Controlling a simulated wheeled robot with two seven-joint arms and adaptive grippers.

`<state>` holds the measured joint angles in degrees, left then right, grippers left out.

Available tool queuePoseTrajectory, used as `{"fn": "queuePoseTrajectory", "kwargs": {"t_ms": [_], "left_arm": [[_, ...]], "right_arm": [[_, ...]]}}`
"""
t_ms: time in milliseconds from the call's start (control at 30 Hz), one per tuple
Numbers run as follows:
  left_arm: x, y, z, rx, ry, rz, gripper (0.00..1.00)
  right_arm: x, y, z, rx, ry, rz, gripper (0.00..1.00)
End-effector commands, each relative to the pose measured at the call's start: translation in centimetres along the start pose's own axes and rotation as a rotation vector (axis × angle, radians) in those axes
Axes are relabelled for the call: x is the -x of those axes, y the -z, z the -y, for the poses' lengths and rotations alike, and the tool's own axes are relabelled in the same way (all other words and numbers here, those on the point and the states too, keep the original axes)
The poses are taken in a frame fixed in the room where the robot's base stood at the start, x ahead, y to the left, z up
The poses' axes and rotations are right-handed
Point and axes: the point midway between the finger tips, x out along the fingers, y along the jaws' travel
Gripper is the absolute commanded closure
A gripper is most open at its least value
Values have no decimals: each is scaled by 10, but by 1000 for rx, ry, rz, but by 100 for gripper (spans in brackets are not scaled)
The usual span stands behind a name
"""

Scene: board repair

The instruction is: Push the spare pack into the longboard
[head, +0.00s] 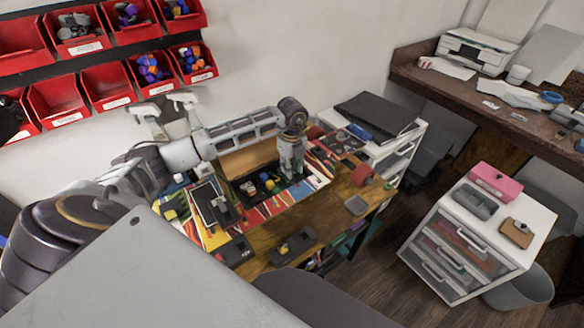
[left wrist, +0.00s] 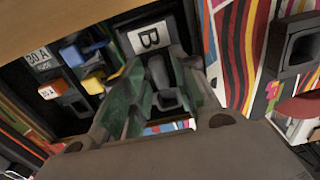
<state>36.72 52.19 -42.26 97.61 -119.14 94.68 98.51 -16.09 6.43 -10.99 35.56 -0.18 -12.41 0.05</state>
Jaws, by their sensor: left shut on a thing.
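My left gripper (head: 289,176) points down over a dark open bay (head: 262,186) in the boldly striped longboard (head: 315,178). In the left wrist view its two greenish fingers (left wrist: 162,105) are shut on a grey handle-like part (left wrist: 166,88). This part appears to belong to the dark pack with a white label marked B (left wrist: 150,38), which I take as the spare pack. The pack is at the bay; how deep it sits cannot be told. In the head view the gripper mostly hides the pack. My right gripper is not in view.
Blue (left wrist: 72,55) and yellow (left wrist: 93,85) pieces and 30 A labels lie beside the fingers. A dark unit (head: 212,204) lies on the left of the bench, with dark trays (head: 295,246) in front. A white drawer unit (head: 478,235) stands at the right.

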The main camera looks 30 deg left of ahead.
Motion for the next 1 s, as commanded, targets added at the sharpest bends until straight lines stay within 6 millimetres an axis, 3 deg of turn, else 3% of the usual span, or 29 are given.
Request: {"fn": "queuePoseTrajectory", "kwargs": {"t_ms": [367,1000], "left_arm": [[-2,0,0,0,1,0,96],[-8,0,0,-1,-1,-1,96]], "right_arm": [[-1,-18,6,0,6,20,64],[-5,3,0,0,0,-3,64]]}}
